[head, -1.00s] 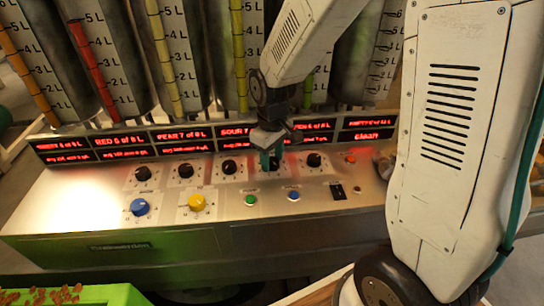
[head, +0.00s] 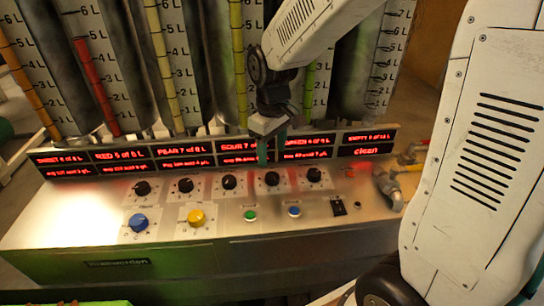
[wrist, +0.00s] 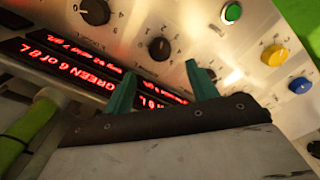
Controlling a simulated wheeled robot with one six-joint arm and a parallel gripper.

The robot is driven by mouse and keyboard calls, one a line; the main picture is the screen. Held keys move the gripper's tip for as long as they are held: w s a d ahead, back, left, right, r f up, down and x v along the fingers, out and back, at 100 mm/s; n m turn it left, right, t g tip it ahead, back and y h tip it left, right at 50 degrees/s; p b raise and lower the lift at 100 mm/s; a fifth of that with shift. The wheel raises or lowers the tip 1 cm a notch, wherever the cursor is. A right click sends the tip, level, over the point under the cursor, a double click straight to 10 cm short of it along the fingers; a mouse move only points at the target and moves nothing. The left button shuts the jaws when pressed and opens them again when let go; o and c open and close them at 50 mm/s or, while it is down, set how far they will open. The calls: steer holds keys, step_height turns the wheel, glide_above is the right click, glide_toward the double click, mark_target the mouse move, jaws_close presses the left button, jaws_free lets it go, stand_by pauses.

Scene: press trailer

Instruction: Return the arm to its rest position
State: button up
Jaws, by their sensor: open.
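My gripper (head: 272,153) hangs from the arm in front of the row of red displays, above the control panel (head: 330,230). Its two teal fingers are apart with nothing between them, as the wrist view also shows (wrist: 161,76). The fourth black knob (head: 272,179) shows just below the fingertips, apart from them. My white arm reaches in from the right side of the head view and bends down at a dark joint.
Tall tanks with litre scales (head: 160,60) stand behind the displays (head: 120,156). The panel carries several black knobs, a blue knob (head: 138,222), a yellow knob (head: 196,217), and green (head: 250,215) and blue (head: 294,211) buttons. A tap (head: 388,186) is at right.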

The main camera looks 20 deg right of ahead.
stand_by(0.5)
steer(key=s+d+r+m, duration=0.1)
steer(key=s+r, duration=0.2)
steer(key=s, duration=0.4)
steer(key=s+d+r+m+t, duration=0.1)
steer(key=s+r, duration=0.3)
steer(key=s, duration=0.4)
steer(key=s+d+r+m, duration=0.1)
steer(key=s+r+m, duration=0.2)
steer(key=s, duration=0.4)
steer(key=shift+s+r, duration=0.2)
steer(key=shift+r, duration=0.1)
